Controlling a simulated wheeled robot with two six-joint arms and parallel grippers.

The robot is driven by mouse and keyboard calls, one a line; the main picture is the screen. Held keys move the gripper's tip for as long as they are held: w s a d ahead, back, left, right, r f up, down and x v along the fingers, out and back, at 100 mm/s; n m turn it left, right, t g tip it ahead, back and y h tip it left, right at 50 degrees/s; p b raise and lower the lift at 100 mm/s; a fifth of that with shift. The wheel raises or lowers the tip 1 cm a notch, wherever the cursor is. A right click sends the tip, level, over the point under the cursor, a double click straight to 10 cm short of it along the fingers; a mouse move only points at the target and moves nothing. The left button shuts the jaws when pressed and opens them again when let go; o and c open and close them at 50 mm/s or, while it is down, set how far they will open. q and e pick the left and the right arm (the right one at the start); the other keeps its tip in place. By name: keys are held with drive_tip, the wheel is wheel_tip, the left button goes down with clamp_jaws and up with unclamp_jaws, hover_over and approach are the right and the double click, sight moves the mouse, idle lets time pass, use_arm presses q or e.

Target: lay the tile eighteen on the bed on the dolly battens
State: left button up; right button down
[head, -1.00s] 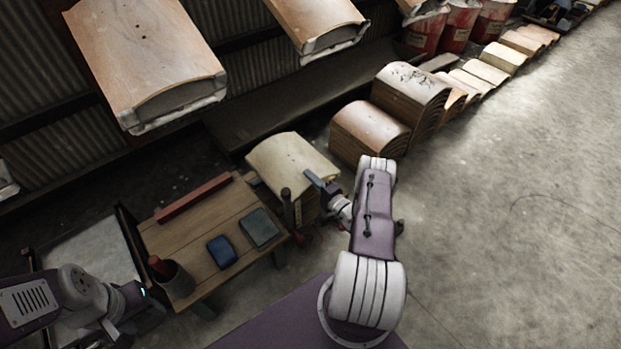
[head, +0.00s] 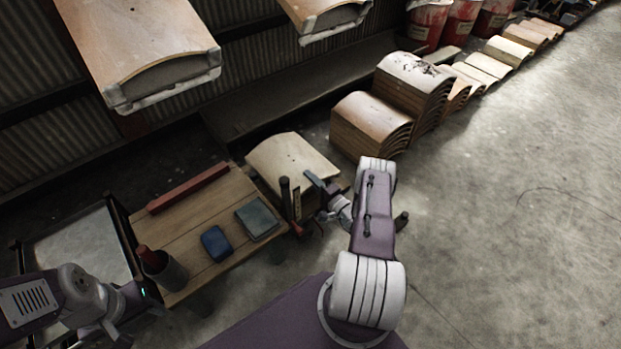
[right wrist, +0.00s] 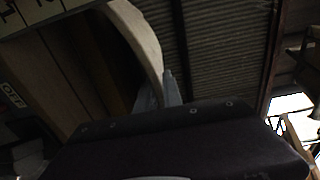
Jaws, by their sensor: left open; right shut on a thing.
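A cream curved tile (head: 290,160) is beside the bench's right end in the head view. My right gripper (head: 311,181) is shut on its near right edge. In the right wrist view the tile's pale curved edge (right wrist: 143,40) runs down between my fingers (right wrist: 158,92). Its number cannot be read, and what lies beneath it is mostly hidden. My left gripper (head: 143,308) is open and empty at the lower left, its fingers hard to make out. I cannot clearly identify the dolly, its battens or the bed.
A wooden bench (head: 185,235) carries a red bar (head: 188,188), blue block (head: 216,243), grey-green pad (head: 257,218) and cup (head: 165,270). A dark-framed pale panel (head: 80,248) is left. Brown tile stacks (head: 370,125) stand behind. Right floor is open.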

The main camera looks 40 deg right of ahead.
drive_tip(key=shift+d+f, duration=0.1)
drive_tip(key=shift+f, duration=0.25)
drive_tip(key=c, duration=1.4)
unclamp_jaws()
